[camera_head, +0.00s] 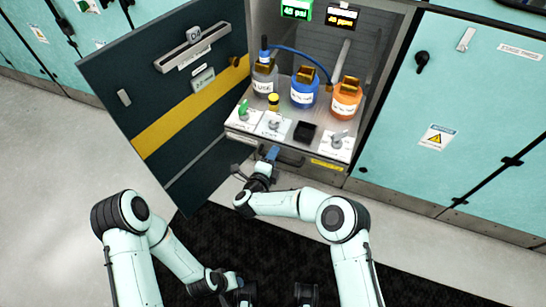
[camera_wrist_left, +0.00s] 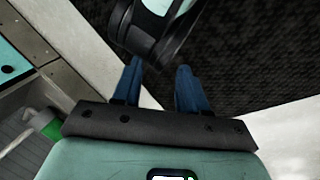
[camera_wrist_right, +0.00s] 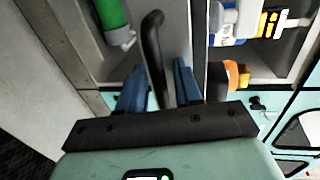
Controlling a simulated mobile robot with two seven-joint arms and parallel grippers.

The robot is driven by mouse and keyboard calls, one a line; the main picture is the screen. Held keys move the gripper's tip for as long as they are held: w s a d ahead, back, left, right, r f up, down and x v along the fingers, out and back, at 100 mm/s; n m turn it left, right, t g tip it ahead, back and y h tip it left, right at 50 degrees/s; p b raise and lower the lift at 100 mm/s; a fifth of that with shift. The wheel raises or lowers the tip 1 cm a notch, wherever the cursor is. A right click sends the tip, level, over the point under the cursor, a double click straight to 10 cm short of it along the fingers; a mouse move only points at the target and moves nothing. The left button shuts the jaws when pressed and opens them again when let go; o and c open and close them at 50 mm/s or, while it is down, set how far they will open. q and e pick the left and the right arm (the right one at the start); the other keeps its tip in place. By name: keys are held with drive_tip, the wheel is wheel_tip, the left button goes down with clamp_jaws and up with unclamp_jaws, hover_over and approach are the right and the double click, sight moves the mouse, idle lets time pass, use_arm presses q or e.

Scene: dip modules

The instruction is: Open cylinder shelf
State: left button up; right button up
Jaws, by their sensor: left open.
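The cylinder shelf (camera_head: 320,151) sits in the open cabinet. It carries a grey cylinder (camera_head: 264,78), a blue cylinder (camera_head: 304,92) and an orange cylinder (camera_head: 346,100). Its black handle (camera_head: 291,160) runs along the front edge and also shows in the right wrist view (camera_wrist_right: 153,38). My right gripper (camera_head: 271,154) is at the left part of this handle. My left gripper (camera_wrist_left: 160,85) is open and empty, low over the dark mat and away from the shelf.
The dark cabinet door (camera_head: 180,85) with a yellow stripe stands swung open at the left. Closed teal cabinets (camera_head: 480,95) flank the right side. A dark mat (camera_head: 215,240) covers the floor in front. A blue hose (camera_head: 300,55) arches above the cylinders.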

drive_tip(key=shift+s, duration=0.1)
use_arm(q)
drive_tip(key=shift+g+h, duration=0.3)
drive_tip(key=shift+g, duration=0.3)
drive_tip(key=s+r, duration=0.1)
drive_tip(key=s+d+p, duration=0.1)
drive_tip(key=s+r+p, duration=0.1)
drive_tip(key=shift+s+d+r, duration=0.2)
drive_tip(key=shift+d+r, duration=0.1)
drive_tip(key=shift+r, duration=0.05)
use_arm(e)
drive_tip(key=v, duration=1.3)
drive_tip(key=s+d+f+n+g+y+p, duration=0.6)
drive_tip(key=d+f+n+p, duration=0.25)
drive_tip(key=d+n, duration=0.2)
use_arm(q)
wheel_tip(320, 180, up, 14)
drive_tip(key=s+g+p, duration=0.1)
drive_tip(key=p, duration=0.5)
drive_tip(key=shift+d+m, duration=0.3)
drive_tip(key=shift+d, duration=0.05)
use_arm(e)
drive_tip(key=s+d+n+g+y, duration=0.1)
drive_tip(key=s+d+n+g, duration=0.2)
drive_tip(key=s, duration=0.9)
drive_tip(key=s+d+r+n+g+y, duration=0.1)
drive_tip(key=s+d+n+g, duration=0.3)
drive_tip(key=s, duration=0.8)
drive_tip(key=d+g, duration=0.2)
drive_tip(key=shift+g, duration=0.4)
